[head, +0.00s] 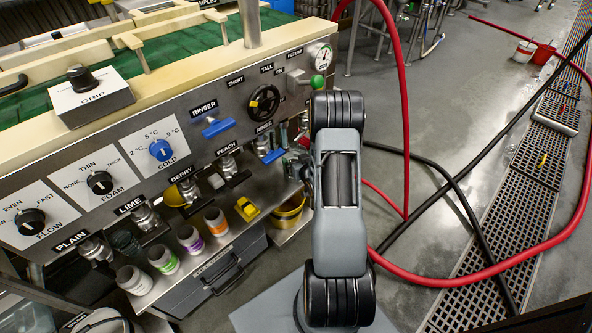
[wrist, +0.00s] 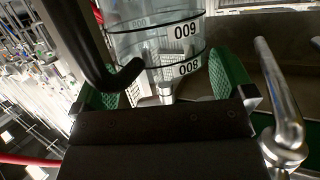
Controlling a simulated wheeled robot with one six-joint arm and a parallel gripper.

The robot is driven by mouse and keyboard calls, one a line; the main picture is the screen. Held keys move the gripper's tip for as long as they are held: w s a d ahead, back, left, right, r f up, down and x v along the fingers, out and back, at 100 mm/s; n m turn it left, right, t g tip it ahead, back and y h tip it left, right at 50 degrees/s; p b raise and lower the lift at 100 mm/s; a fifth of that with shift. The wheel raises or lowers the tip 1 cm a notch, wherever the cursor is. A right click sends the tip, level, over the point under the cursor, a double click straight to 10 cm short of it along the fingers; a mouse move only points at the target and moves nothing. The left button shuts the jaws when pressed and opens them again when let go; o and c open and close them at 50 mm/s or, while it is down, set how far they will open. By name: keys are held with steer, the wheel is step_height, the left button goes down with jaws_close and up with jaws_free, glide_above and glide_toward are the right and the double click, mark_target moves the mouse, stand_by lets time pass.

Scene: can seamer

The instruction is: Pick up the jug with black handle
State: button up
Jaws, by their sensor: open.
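A clear jug (wrist: 158,32) with black graduation lines and figures stands just past my fingertips in the wrist view. A thick black curved bar, which looks like its handle (wrist: 78,38), runs down the upper left and hooks in near my left finger. My gripper (wrist: 168,78) is open, with a green pad on each side and the jug's lower part showing between and beyond them. I cannot tell whether either pad touches the jug. In the head view my arm hides the gripper, and I cannot make out the jug.
A shiny metal tube (wrist: 280,110) stands close on the right in the wrist view. In the head view a control panel (head: 130,150) with knobs runs along the left, above several small cups (head: 190,238). A red hose (head: 404,110) and black cables cross the floor at right.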

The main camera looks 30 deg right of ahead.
steer(key=shift+w+d+f, duration=0.1)
steer(key=shift+w, duration=0.3)
steer(key=c, duration=1.2)
